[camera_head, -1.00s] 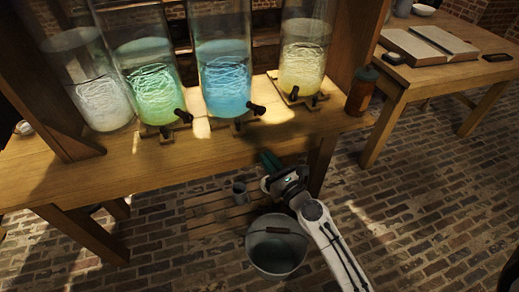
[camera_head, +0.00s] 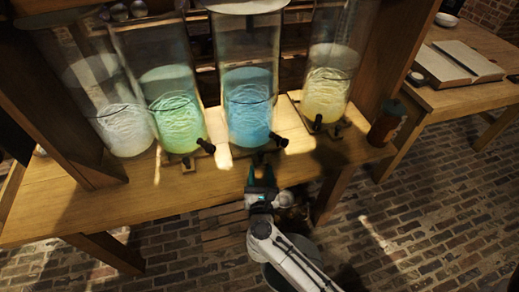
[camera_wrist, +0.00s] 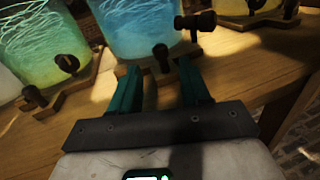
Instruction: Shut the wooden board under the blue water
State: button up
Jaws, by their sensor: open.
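The blue water (camera_head: 248,105) stands in a tall glass jar with a dark tap on the table. The wooden board (camera_wrist: 183,50) shows under that jar in the wrist view, with a dark knob (camera_wrist: 161,58) at its front. My gripper (camera_head: 262,175) is in front of the blue jar at the table's front edge. In the wrist view its two green fingers (camera_wrist: 160,78) are open and apart, with the knob and board front seen between and just beyond their tips. I cannot tell whether they touch the board.
A green jar (camera_head: 174,110) stands left and a yellow jar (camera_head: 328,85) right, each with a tap sticking out. A clear jar (camera_head: 118,115) is farther left. A brown bottle (camera_head: 387,123) stands at the table's right end. The brick floor at right is clear.

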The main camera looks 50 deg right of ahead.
aim_at(260, 156)
jog(key=x, duration=0.8)
jog(key=shift+d, duration=0.1)
jog(key=shift+c, duration=0.3)
grip_shut()
jog(key=shift+w, duration=0.1)
